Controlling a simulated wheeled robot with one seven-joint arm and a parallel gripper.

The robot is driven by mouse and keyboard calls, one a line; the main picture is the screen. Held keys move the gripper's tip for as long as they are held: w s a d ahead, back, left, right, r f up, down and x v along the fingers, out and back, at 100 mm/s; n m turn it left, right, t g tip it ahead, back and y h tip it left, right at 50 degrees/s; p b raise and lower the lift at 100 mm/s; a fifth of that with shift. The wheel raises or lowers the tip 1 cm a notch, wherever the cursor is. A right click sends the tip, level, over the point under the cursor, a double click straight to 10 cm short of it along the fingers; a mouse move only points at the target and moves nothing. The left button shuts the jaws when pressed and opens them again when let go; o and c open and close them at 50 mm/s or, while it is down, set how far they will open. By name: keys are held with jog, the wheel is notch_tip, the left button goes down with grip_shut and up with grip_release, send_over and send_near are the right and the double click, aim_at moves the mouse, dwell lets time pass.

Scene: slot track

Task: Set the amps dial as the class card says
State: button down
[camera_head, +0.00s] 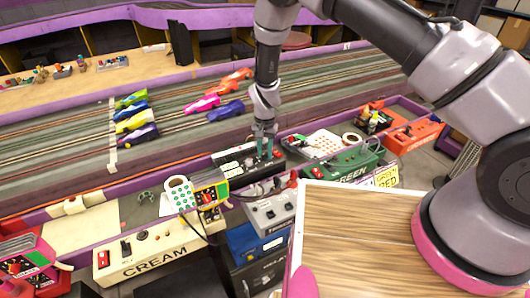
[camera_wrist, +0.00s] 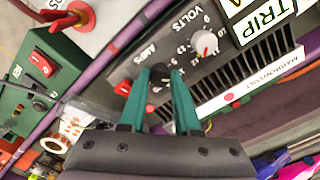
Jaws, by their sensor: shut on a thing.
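The black power unit (camera_head: 236,157) stands at the track edge in the head view, and its panel (camera_wrist: 190,72) fills the middle of the wrist view. The panel carries the printed words AMPS and VOLTS. My gripper (camera_wrist: 161,78) is shut on the dark amps dial (camera_wrist: 160,71), with one teal finger on each side. The fingers hide most of the dial, and I cannot read its setting. My gripper (camera_head: 264,156) also shows in the head view, pointing down at the unit. A yellow card (camera_head: 386,177) stands at the right, but I cannot read all of it.
The volts dial (camera_wrist: 207,43), white with a red pointer, sits beside the amps dial. A red rocker switch (camera_wrist: 123,88) is near the left finger. The green controller (camera_head: 355,165), a grey box (camera_head: 270,213) and the cream controller (camera_head: 150,245) stand close by. Slot cars (camera_head: 202,103) rest on the track.

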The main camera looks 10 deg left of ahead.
aim_at(265, 154)
dwell(0.3)
jog(key=c, duration=0.6)
grip_release()
notch_tip(265, 154, up, 11)
jog(key=shift+f, duration=0.1)
